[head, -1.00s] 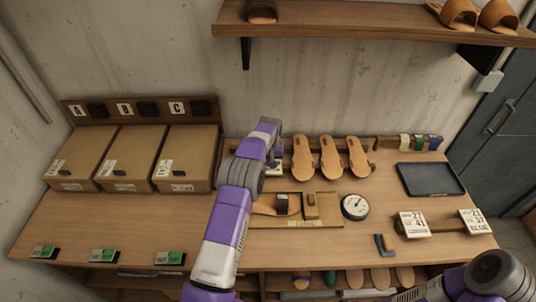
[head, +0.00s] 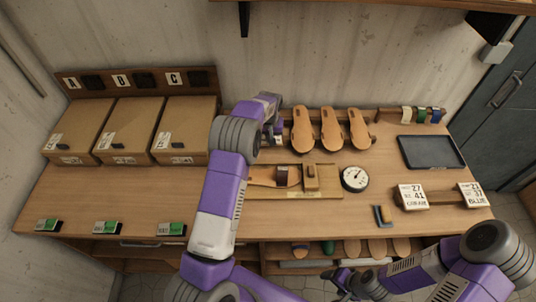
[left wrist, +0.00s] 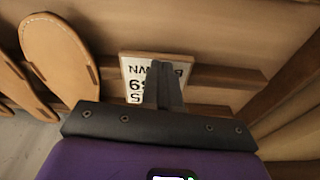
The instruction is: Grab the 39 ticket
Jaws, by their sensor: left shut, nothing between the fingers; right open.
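A white ticket (left wrist: 134,82) shows upside down in the left wrist view, with 39 and part of BROWN legible. It lies against a wooden rail, partly hidden by my left fingers. My left gripper (left wrist: 163,70) is shut with nothing between its fingers, in front of the ticket. In the head view the left gripper (head: 273,132) is beside the row of hanging soles, and only a bit of white shows there. My right gripper (head: 343,279) is open and empty, low at the front edge of the bench.
Tickets marked 41 cream (head: 411,197) and 37 blue (head: 472,194) sit at the right. Several tan soles (head: 331,130) stand on the rail. A dial gauge (head: 354,178), a dark tray (head: 430,152) and three lettered boxes (head: 125,130) also occupy the bench.

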